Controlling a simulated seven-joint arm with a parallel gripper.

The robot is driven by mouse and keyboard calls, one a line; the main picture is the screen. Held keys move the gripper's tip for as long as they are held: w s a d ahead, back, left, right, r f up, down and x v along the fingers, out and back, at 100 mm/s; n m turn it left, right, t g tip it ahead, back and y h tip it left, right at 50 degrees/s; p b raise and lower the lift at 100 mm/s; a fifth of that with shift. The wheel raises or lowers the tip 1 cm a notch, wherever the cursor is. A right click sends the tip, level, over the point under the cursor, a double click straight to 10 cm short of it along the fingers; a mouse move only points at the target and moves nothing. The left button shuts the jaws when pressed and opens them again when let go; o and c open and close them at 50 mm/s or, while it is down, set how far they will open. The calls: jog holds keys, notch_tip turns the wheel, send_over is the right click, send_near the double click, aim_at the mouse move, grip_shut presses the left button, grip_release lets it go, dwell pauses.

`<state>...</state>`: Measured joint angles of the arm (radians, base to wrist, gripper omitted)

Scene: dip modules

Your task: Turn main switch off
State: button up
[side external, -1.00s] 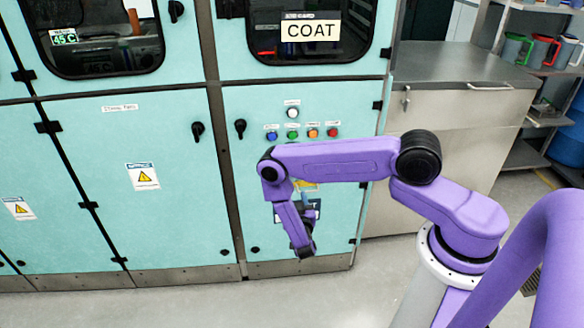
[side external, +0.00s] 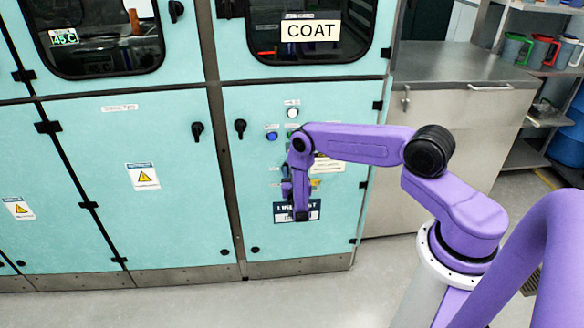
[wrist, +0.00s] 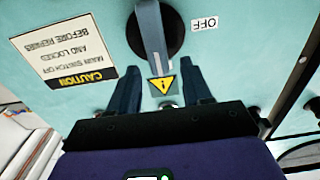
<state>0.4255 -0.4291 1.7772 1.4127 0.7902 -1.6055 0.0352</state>
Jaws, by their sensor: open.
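The main switch (wrist: 152,30) shows at the top of the wrist view as a round black base with a long grey handle. The handle lies upright in the picture, and its lower end points at the gap between my fingers. An OFF label (wrist: 205,24) is to the right of the switch. My gripper (wrist: 162,76) is open, with one finger on each side of that gap. I cannot tell whether either finger touches the handle.
A caution sign (wrist: 65,50) and a yellow warning triangle (wrist: 162,89) are on the panel near the switch. Pilot lights, including a blue one (side external: 271,136), and a black door handle (side external: 240,128) are on the same cabinet. A steel counter (side external: 455,65) stands right of it.

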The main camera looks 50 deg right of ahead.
jog(key=shift+x, duration=1.85)
jog(key=shift+c, duration=0.3)
grip_shut()
jog(key=shift+w+a+f+n, duration=0.35)
jog(key=shift+f+n, duration=0.15)
jog(key=shift+n, duration=2.5)
jog(key=shift+w+a+f+n, duration=0.35)
jog(key=shift+f+n, duration=0.2)
jog(key=shift+n, duration=2.45)
jog(key=shift+w+a+f+n, duration=0.35)
jog(key=shift+f+n, duration=0.15)
jog(key=shift+n, duration=2.5)
